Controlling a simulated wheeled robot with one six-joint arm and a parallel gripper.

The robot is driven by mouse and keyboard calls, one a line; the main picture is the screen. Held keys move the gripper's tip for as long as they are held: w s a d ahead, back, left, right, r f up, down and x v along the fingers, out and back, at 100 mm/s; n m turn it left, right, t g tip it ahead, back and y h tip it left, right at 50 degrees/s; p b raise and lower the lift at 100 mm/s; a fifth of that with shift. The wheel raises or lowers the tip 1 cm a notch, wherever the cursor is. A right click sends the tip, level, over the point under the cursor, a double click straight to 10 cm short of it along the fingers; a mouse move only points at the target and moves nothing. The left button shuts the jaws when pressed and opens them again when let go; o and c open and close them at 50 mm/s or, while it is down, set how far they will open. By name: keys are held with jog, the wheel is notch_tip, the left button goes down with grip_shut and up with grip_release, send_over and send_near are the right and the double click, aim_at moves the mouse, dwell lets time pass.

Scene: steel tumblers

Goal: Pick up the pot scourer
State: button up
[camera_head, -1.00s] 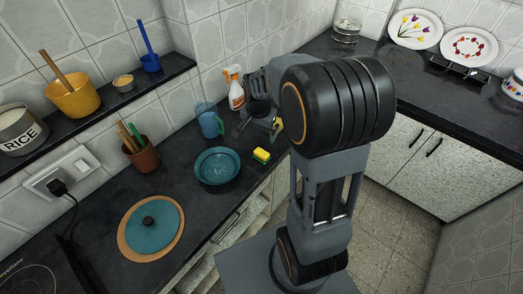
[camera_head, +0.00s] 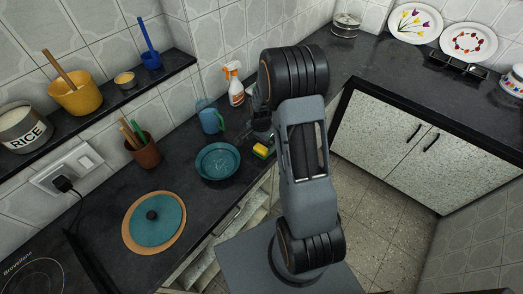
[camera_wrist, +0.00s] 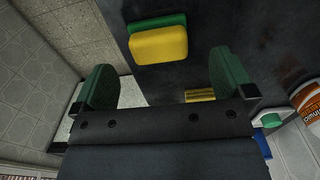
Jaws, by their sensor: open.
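The pot scourer is a yellow sponge block with a green layer. It lies on the dark counter near its front edge, right of the teal bowl, in the head view (camera_head: 261,150). In the wrist view the pot scourer (camera_wrist: 158,46) is at the top centre, ahead of the gap between the fingers. My gripper (camera_wrist: 165,78) is open with its two green-padded fingers wide apart and nothing between them. In the head view my gripper (camera_head: 258,132) is just behind the scourer, partly hidden by my arm.
The teal bowl (camera_head: 218,162) is left of the scourer. A blue jug (camera_head: 210,120) and a spray bottle (camera_head: 235,88) stand behind. A ribbed golden item (camera_wrist: 200,95) shows near the right finger; I cannot tell what it is. The counter's front edge is close.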

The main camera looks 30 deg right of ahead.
aim_at(261, 148)
jog(key=shift+f+p, duration=0.55)
jog(key=shift+f, duration=1.9)
jog(key=c, duration=1)
jog(key=shift+o, duration=0.2)
jog(key=shift+r, duration=0.1)
jog(key=shift+r, duration=0.45)
notch_tip(261, 148, up, 3)
jog(key=shift+s+f, duration=0.15)
jog(key=shift+f, duration=0.05)
jog(key=s+a+r+b, duration=0.2)
jog(key=s+a+r, duration=0.1)
jog(key=s+r, duration=0.6)
jog(key=s, duration=0.4)
jog(key=shift+s+r, duration=0.2)
